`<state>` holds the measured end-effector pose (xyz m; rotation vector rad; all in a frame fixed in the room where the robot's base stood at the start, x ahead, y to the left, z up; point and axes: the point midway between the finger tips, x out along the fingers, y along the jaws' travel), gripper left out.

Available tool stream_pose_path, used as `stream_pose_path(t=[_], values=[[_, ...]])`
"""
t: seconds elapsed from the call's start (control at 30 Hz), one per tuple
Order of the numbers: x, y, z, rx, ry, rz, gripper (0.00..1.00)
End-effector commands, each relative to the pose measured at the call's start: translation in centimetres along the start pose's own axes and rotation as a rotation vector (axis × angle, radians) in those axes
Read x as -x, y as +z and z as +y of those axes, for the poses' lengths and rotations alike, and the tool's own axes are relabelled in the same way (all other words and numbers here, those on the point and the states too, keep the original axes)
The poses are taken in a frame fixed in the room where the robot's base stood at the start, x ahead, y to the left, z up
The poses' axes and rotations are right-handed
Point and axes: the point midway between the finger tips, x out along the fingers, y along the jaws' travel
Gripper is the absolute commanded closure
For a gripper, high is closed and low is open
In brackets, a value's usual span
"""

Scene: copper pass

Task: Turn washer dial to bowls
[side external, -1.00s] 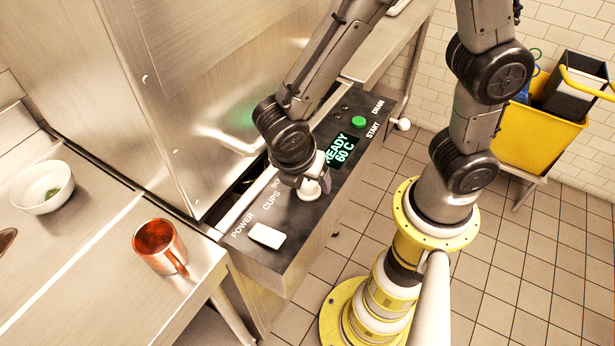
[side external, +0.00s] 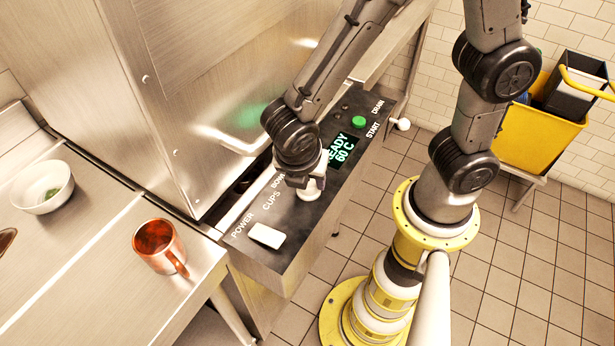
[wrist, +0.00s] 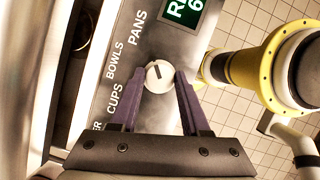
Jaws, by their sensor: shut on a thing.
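The washer dial (side external: 311,193) is a round white knob on the dark control panel (side external: 270,215). In the wrist view the dial (wrist: 158,76) sits between the two purple fingertips of my gripper (wrist: 157,82), which is shut on it. A short dark mark shows on its face, tilted slightly to the upper left; which label it points at I cannot tell. The labels CUPS, BOWLS (wrist: 115,62) and PANS run along the panel left of the dial. In the side view my gripper (side external: 309,180) is over the dial and hides part of it and the PANS label.
A white power switch (side external: 266,236) and a green start button (side external: 358,122) flank the dial, with a READY 60 C display (side external: 343,149) between. A copper mug (side external: 160,247) and a white bowl (side external: 45,187) stand on the left counter. A yellow cart (side external: 545,130) stands behind.

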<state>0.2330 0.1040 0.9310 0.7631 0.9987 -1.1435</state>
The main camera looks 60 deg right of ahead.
Motion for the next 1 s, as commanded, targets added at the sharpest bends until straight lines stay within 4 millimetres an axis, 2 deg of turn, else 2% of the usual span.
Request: stream_pose_path(t=[0.6, 1.0], values=[[0.09, 0.13, -0.31, 0.515, 0.218, -0.001, 1.0], [0.04, 0.23, -0.43, 0.761, 0.319, -0.001, 1.0]])
